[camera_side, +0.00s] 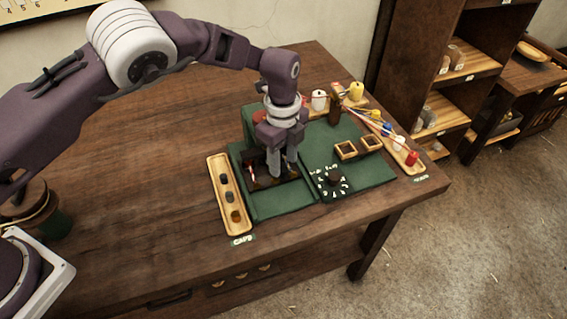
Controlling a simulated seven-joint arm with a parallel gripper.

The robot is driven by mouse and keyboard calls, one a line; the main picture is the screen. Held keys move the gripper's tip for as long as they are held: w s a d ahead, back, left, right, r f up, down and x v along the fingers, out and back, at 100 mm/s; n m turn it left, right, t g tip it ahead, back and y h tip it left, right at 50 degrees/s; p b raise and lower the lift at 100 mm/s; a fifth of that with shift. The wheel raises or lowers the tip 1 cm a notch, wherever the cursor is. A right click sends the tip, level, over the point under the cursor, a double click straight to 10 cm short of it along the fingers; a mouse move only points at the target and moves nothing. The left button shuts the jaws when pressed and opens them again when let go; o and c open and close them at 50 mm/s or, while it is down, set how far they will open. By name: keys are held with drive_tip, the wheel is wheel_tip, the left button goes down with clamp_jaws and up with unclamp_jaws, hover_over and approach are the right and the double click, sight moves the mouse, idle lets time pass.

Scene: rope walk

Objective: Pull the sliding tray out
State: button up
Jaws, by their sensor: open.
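My gripper (283,170) points down over the left part of the green work unit, its fingers spread apart. The fingertips are low, at or just above a dark, open recess (260,181) in the green base (285,204). A small reddish and pale piece shows inside this recess, at its left. I take the recess to be the sliding tray, but my fingers cover part of it and I cannot tell how far out it stands. I see nothing held between the fingers, and contact with the tray cannot be made out.
A wooden caps tray (222,173) with several caps lies at the left. A dial (334,176) and two square wooden frames (346,150) are right of my gripper. Coloured spools (386,129) stand farther right. The wooden table (130,165) is clear at left.

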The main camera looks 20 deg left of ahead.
wheel_tip(320, 180, down, 2)
clamp_jaws()
idle(0.3)
drive_tip(key=shift+r, duration=0.1)
idle(1.1)
